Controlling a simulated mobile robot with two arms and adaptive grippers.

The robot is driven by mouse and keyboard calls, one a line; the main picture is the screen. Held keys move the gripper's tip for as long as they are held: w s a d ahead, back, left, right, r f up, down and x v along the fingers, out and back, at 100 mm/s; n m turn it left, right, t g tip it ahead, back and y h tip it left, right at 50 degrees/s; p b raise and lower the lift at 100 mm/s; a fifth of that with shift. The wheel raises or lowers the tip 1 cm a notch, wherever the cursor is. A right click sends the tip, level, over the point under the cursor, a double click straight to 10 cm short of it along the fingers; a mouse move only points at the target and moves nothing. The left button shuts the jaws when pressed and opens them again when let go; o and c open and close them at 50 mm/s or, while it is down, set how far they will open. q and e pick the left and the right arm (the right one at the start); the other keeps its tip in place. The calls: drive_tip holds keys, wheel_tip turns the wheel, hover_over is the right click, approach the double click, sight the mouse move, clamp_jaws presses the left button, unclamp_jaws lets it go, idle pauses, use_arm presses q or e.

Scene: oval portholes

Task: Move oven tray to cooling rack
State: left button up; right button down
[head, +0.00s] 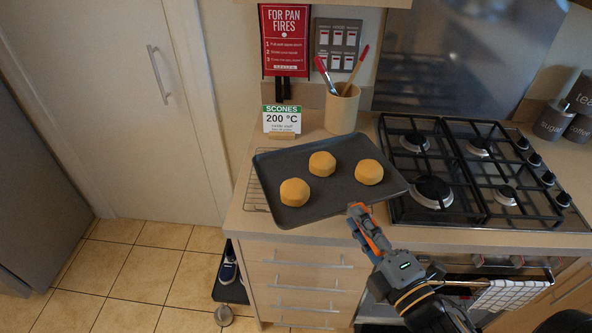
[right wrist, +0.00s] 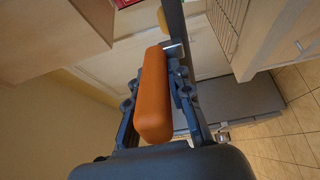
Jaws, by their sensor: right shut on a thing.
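The dark oven tray (head: 335,203) carries three round golden scones: one at left (head: 294,192), one in the middle (head: 322,164) and one at right (head: 369,172). I cannot tell whether the tray touches the rack. My left gripper is not in view.
The gas hob (head: 470,165) lies right of the tray. A utensil pot (head: 342,108) and a scones card (head: 282,120) stand behind it. Drawers (head: 305,275) are below the counter. A checked towel (head: 508,296) hangs on the oven rail.

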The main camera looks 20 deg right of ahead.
sight(344, 206)
drive_tip(key=shift+w+f+b, duration=0.25)
drive_tip(key=shift+w+b, duration=0.15)
drive_tip(key=shift+w, duration=0.15)
drive_tip(key=shift+w+f+b, duration=0.2)
drive_tip(key=shift+w+b, duration=0.2)
drive_tip(key=shift+w, duration=0.1)
drive_tip(key=w, duration=0.2)
drive_tip(key=w+f+p, duration=0.1)
drive_tip(key=w+p, duration=0.1)
drive_tip(key=w, duration=0.1)
drive_tip(key=shift+w+d+f, duration=0.35)
drive_tip(key=shift+f, duration=0.05)
drive_tip(key=w+f, duration=0.2)
drive_tip(key=f, duration=0.1)
drive_tip(key=w+f, duration=0.2)
drive_tip(key=f, duration=0.1)
drive_tip(key=w+f+p, duration=0.1)
drive_tip(key=w+f, duration=0.1)
drive_tip(key=f, duration=0.1)
drive_tip(key=shift+w+d+f, duration=0.1)
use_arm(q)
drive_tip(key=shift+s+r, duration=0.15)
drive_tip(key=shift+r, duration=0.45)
use_arm(e)
drive_tip(key=shift+f, duration=0.35)
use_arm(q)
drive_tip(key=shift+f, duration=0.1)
